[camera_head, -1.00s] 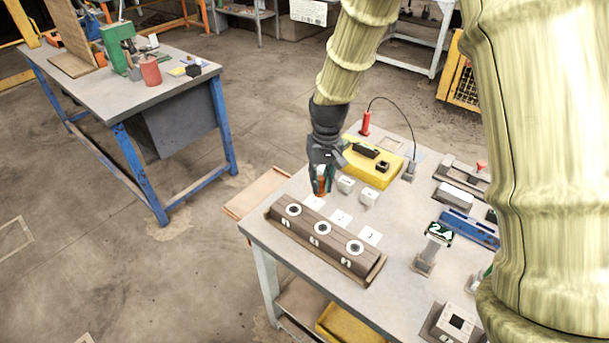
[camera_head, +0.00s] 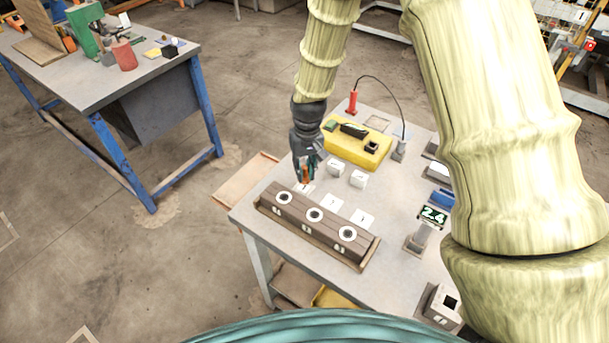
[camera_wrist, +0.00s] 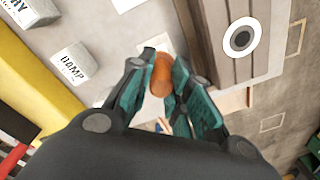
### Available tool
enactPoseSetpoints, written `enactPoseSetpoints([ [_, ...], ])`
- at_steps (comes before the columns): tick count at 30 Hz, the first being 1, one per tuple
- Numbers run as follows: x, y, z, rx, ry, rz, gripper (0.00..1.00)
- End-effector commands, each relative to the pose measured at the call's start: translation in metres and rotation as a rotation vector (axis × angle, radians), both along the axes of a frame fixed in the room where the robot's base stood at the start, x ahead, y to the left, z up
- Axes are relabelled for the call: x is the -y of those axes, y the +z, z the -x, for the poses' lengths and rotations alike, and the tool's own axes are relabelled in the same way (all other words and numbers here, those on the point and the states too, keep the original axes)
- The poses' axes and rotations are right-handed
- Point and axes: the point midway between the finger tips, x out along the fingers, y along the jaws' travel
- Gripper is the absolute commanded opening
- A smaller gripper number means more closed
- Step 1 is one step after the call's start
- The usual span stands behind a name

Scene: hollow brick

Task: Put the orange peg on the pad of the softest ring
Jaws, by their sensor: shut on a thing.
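My gripper (camera_head: 306,176) is shut on the orange peg (camera_wrist: 162,75), which also shows between the fingers in the head view. The peg is over or at the leftmost white pad (camera_head: 301,189); I cannot tell whether it touches. Other white pads lie in the middle (camera_head: 331,202) and on the right (camera_head: 361,218). In front, a long brown block carries a left ring (camera_head: 283,198), a middle ring (camera_head: 315,215) and a right ring (camera_head: 347,233), white with dark centres. Their softness does not show.
Two white blocks (camera_head: 335,168) (camera_head: 358,179) stand behind the pads; one reads "DAMP" in the wrist view (camera_wrist: 69,65). A yellow case (camera_head: 345,150) lies behind them. A display (camera_head: 433,215) reading 2.4 stands to the right.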

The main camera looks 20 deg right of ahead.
Motion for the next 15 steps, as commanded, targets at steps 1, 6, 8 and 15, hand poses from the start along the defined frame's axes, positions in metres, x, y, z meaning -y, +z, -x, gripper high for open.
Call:
enactPoseSetpoints([
  [1,0.000,-0.005,0.001,-0.004,0.000,0.000,0.03],
  [6,0.000,-0.023,0.001,-0.003,0.000,0.000,0.03],
  [8,0.000,-0.028,0.001,-0.003,0.000,0.000,0.03],
  [15,0.000,-0.034,0.000,0.000,0.000,0.000,0.03],
])
